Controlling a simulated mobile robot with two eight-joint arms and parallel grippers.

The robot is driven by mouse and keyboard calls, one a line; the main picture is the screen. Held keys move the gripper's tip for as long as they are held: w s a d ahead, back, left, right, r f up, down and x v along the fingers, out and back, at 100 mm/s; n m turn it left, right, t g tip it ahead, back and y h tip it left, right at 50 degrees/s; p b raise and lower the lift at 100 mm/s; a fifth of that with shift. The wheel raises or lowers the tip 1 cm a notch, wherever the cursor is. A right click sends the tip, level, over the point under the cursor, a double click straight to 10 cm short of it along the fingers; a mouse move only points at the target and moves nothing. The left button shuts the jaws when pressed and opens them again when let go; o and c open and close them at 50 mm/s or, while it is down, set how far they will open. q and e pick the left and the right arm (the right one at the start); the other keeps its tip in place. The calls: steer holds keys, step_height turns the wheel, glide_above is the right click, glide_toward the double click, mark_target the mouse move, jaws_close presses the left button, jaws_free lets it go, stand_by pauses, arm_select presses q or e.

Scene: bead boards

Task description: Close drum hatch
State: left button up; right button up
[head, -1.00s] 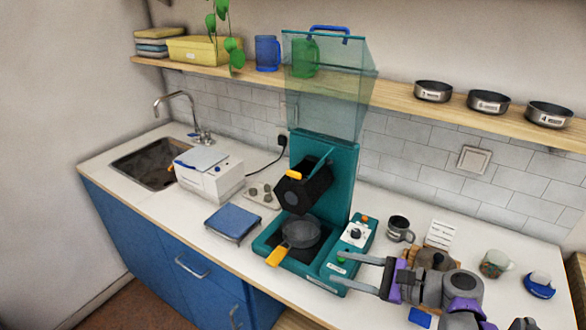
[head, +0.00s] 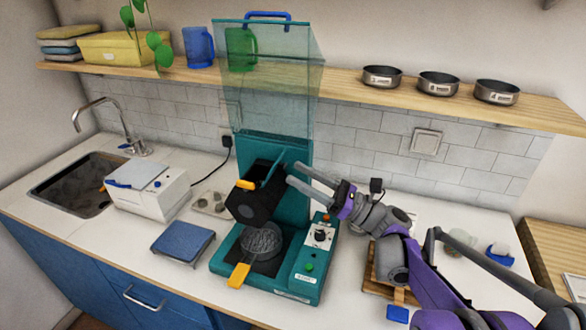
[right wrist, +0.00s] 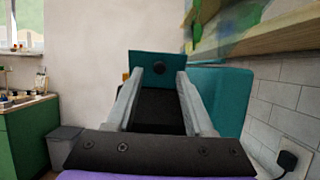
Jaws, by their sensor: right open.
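The black drum (head: 255,193), with an orange handle (head: 246,184), hangs in the teal roaster (head: 272,150). A thin teal plate (head: 271,168), apparently the drum hatch, stands tilted up from the drum, open. My right gripper (head: 293,173) is open just right of the drum, with nothing held. Its fingers (right wrist: 159,75) frame the plate's lower part; I cannot tell whether they touch it. My left gripper is not in view.
A clear teal hood (head: 270,80) stands raised above the roaster. A mesh pan (head: 261,241) with an orange handle sits under the drum. The control panel (head: 317,250) is at right. A blue scale (head: 184,239) and white box (head: 147,190) stand left. The shelf (head: 345,92) runs behind.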

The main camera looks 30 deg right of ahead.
steer(key=shift+x, duration=1.1)
jaws_close()
